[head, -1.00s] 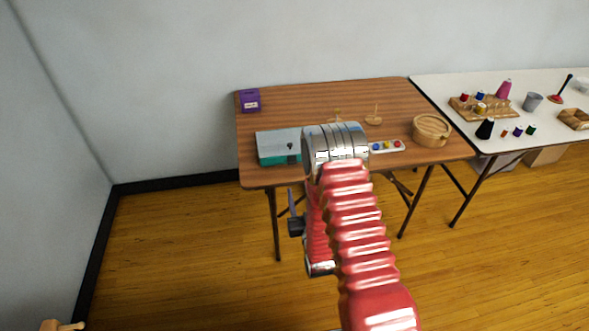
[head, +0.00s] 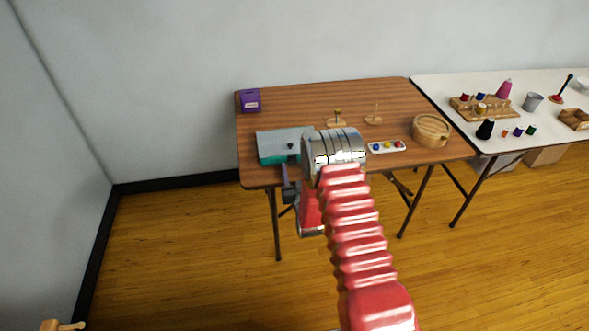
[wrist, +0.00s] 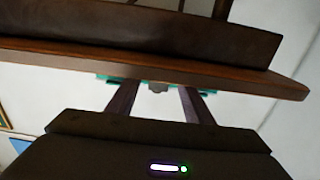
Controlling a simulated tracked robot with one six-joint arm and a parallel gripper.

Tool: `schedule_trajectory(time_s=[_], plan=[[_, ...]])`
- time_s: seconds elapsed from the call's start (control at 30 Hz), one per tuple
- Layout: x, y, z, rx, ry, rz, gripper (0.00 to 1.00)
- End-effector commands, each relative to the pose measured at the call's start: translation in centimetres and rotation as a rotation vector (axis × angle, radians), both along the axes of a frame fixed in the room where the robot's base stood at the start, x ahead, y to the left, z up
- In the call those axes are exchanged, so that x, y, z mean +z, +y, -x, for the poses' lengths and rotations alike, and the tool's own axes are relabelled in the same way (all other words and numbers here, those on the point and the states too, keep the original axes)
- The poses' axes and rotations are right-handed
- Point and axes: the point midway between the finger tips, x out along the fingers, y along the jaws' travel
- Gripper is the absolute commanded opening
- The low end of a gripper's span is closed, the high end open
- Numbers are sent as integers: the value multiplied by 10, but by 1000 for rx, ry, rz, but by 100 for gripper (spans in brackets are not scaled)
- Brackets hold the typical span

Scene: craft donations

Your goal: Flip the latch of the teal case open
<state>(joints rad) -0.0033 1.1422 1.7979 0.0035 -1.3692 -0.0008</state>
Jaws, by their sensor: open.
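The teal case (head: 271,159), with a grey lid, lies near the front left of the brown table in the head view. A small dark latch (head: 290,146) shows at its front right. My gripper (head: 284,169) is just in front of the case at the table's front edge, below the latch. In the wrist view my gripper (wrist: 160,90) has two dark fingers spread apart with nothing between them. A teal strip of the case (wrist: 105,77) shows beyond the table edge, and a small grey piece, perhaps the latch (wrist: 158,87), appears between the fingertips. Contact cannot be told.
My arm hides part of the table's front. A purple box (head: 250,101) stands at the back left. Wooden stands (head: 336,120), a tray of coloured pieces (head: 387,146) and a round wooden box (head: 431,131) are right of the case. The table's front edge (wrist: 200,77) is close to my gripper.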

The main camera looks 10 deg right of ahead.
Motion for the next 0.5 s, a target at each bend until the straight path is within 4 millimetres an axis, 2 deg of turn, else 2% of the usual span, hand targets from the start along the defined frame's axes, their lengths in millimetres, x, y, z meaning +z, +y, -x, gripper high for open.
schedule_trajectory(time_s=[0.33,0.5], plan=[[0,0,-3,0,0,0,47],[0,0,-3,0,0,0,35]])
